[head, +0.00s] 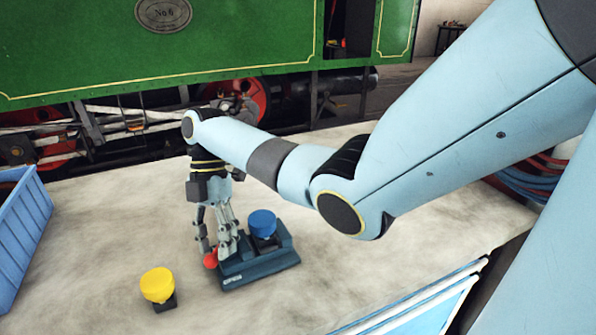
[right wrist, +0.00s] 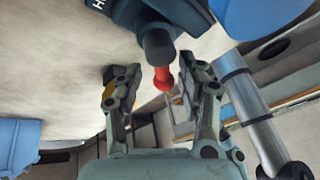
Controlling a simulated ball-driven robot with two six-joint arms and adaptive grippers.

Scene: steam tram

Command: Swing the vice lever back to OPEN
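The vice (head: 262,268) is a dark blue-grey block on the pale table, with a blue round piece (head: 262,222) in it. Its lever has a red knob (head: 210,260) at the left side of the vice. My right gripper (head: 219,248) points down over the lever end. In the right wrist view the red lever (right wrist: 162,76) lies between the two spread fingers, with gaps visible on both sides. My right gripper is open there. The vice body (right wrist: 170,12) shows only in part at the top. My left gripper is not in view.
A yellow round piece on a dark base (head: 158,286) stands left of the vice. A blue crate (head: 22,232) is at the left edge. The green steam tram (head: 230,38) stands behind the table.

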